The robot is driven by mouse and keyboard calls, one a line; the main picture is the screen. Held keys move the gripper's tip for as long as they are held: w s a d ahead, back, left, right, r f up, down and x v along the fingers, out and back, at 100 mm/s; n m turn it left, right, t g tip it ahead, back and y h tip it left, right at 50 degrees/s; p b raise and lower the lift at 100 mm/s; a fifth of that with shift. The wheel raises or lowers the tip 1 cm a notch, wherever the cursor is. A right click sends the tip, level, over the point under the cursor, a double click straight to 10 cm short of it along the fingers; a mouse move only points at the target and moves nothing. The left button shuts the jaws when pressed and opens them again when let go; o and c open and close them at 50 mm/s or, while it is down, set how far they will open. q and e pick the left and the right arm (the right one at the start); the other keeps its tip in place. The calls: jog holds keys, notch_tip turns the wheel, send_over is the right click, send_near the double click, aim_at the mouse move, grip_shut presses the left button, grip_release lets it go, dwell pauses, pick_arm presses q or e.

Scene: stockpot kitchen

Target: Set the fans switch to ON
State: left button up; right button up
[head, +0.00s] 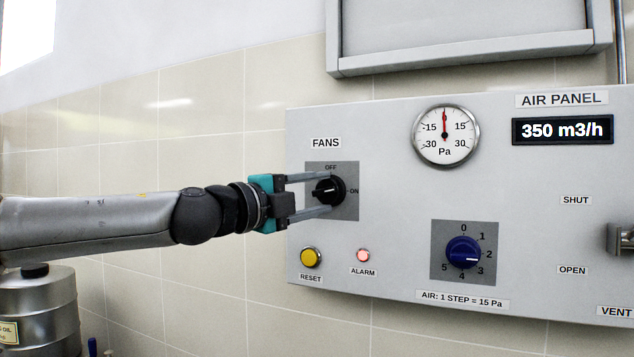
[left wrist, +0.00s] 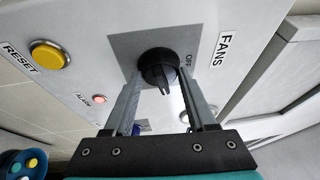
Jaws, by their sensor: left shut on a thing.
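The fans switch (head: 329,190) is a round black knob on a grey plate under the FANS label, with OFF above it and ON to its right. In the head view its grip bar lies nearly level, roughly in line with the ON label; I cannot tell exactly which end is the pointer. My left gripper (head: 322,194) comes from the left, one finger above the knob and one below, shut on it. In the left wrist view the switch (left wrist: 158,68) sits between the fingertips of my left gripper (left wrist: 160,84). My right gripper is not in view.
The panel (head: 390,200) also carries a gauge (head: 445,135) with its needle near 0, a blue dial (head: 463,252), a yellow RESET button (head: 310,257) and a lit red ALARM lamp (head: 362,255). A vent handle (head: 622,238) juts out at the right edge.

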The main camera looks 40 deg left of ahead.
pick_arm(q)
jog(key=shift+r+m+g+p, duration=0.2)
jog(key=shift+m+g+p, duration=0.3)
jog(key=shift+m+p, duration=0.6)
jog(key=o, duration=1.4)
jog(key=shift+f, duration=0.1)
jog(key=shift+s+b, duration=0.45)
jog(key=shift+s, duration=0.15)
jog(key=s+b, duration=0.1)
jog(key=s, duration=0.3)
jog(key=s+b, duration=0.1)
jog(key=s, duration=0.4)
jog(key=s+a+b, duration=0.1)
jog(key=s+b, duration=0.1)
jog(key=s, duration=0.3)
jog(key=shift+a, duration=0.1)
